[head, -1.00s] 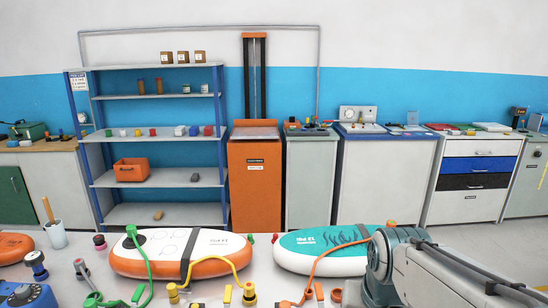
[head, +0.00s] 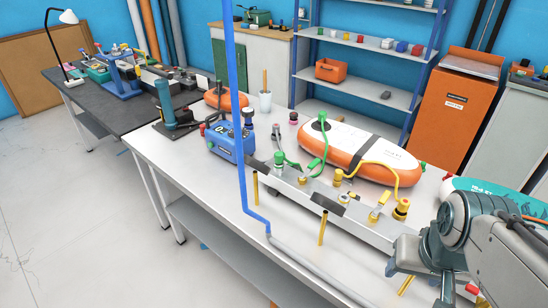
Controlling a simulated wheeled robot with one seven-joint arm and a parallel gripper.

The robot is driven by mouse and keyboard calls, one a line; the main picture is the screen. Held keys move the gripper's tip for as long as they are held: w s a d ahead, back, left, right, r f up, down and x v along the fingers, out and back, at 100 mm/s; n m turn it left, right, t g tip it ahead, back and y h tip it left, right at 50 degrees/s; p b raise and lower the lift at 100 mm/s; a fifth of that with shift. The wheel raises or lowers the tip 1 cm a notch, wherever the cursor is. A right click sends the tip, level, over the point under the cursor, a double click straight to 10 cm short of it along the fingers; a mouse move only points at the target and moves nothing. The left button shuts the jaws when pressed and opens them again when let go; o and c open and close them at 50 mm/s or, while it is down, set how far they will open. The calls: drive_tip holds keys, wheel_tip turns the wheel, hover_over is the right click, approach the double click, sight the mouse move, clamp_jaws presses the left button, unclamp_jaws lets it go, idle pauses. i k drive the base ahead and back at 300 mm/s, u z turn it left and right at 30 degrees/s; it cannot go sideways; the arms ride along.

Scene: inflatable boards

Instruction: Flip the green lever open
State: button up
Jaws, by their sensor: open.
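A long grey manifold bar (head: 335,205) lies along the front of the white workbench, with several fittings and coloured levers on it. A green part (head: 279,159) stands near its left end, and a green hose (head: 323,150) runs from there to the orange-and-white board (head: 345,157). Which green piece is the lever, and how it is turned, is too small to tell. My gripper (head: 402,262) is at the lower right, partly hidden by my arm. It is open and empty, near the bar's right end and well away from the green parts.
A blue upright post (head: 239,110) stands in front of the bench's left part. A yellow hose (head: 375,165) loops over the bar. A teal board (head: 500,190) lies right. Floor is clear at left.

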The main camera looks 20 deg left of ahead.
sight(313, 166)
drive_tip(key=u, duration=0.15)
drive_tip(key=k, duration=0.7)
drive_tip(key=u, duration=0.75)
drive_tip(key=i, duration=1)
drive_tip(key=u, duration=0.05)
